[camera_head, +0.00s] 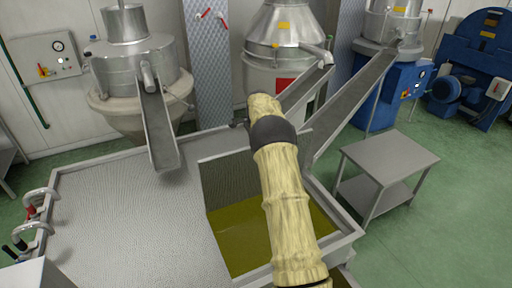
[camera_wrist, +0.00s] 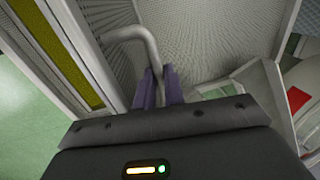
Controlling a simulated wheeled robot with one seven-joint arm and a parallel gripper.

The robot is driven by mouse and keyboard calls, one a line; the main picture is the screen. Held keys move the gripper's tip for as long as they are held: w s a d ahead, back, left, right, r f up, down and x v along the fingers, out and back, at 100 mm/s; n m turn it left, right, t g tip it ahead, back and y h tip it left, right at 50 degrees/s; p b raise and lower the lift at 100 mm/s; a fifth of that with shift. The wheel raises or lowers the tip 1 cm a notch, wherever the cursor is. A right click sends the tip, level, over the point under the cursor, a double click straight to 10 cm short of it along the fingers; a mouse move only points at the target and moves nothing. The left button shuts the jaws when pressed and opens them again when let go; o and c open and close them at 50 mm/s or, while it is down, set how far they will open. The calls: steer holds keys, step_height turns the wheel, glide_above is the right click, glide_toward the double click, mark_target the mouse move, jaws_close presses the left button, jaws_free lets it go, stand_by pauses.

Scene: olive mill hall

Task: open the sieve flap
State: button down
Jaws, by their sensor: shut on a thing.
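My gripper (camera_wrist: 159,84) is shut on a grey bent-rod handle (camera_wrist: 128,34) in the wrist view, its purple fingers on either side of the rod. In the head view, a darker perforated panel (camera_head: 232,177) shows at the far side of an opening in the tank top. It looks like the same flap, but its exact tilt is unclear. Yellow-green oil (camera_head: 238,240) shows below it. My arm hides the gripper and handle in the head view.
A fixed perforated cover (camera_head: 130,225) fills the tank's left part. Metal chutes (camera_head: 160,135) come down from steel machines behind. Bent pipes (camera_head: 38,205) stand at the left rim. A small steel table (camera_head: 390,152) stands right, with free green floor around it.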

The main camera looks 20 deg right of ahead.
steer(key=shift+w+f, duration=0.2)
steer(key=shift+w, duration=0.7)
steer(key=shift+w+f, duration=0.2)
steer(key=shift+w, duration=0.7)
steer(key=c, duration=1.7)
jaws_free()
steer(key=shift+w, duration=0.1)
steer(key=shift+o, duration=1.1)
steer(key=shift+w, duration=0.15)
steer(key=shift+r, duration=0.3)
step_height(320, 180, up, 12)
steer(key=s, duration=0.2)
steer(key=shift+s+f, duration=0.2)
steer(key=shift+f, duration=0.05)
